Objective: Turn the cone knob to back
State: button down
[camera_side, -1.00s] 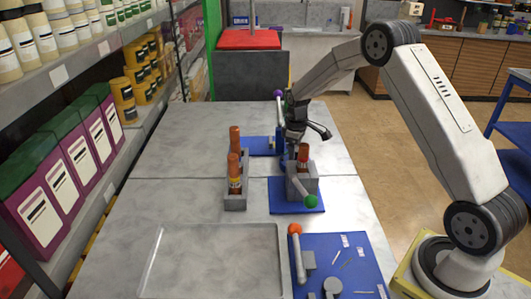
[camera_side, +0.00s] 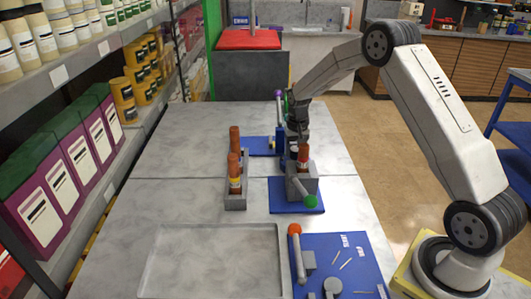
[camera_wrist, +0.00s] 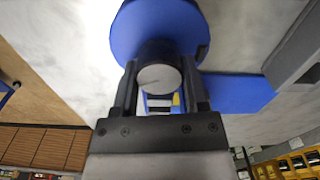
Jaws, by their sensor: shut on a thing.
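In the wrist view, the two fingers of my gripper (camera_wrist: 160,92) stand either side of a knob with a round grey end face (camera_wrist: 158,78) and a dark body. They are shut on this knob, which I take to be the cone knob; its taper is hard to see. The knob sits in front of a round blue plate (camera_wrist: 160,22). In the side view, my gripper (camera_side: 302,152) points down beside the blue unit with a purple-tipped lever (camera_side: 279,110). The fingers and knob are mostly hidden there.
A grey block (camera_side: 294,190) with a green-ended lever (camera_side: 311,202) stands close in front. A grey rack (camera_side: 235,203) with orange-brown tubes is to its left. An empty grey tray (camera_side: 215,262) and a blue board (camera_side: 355,255) with an orange-tipped lever (camera_side: 294,230) lie nearer the camera.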

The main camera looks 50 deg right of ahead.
aim_at(296, 148)
jog(key=shift+d+m, duration=0.1)
jog(key=shift+m, duration=2.2)
jog(key=shift+c, duration=0.5)
grip_release()
jog(key=shift+r, duration=3.95)
jog(key=shift+f, duration=0.2)
jog(key=shift+f, duration=3.8)
jog(key=shift+r, duration=0.2)
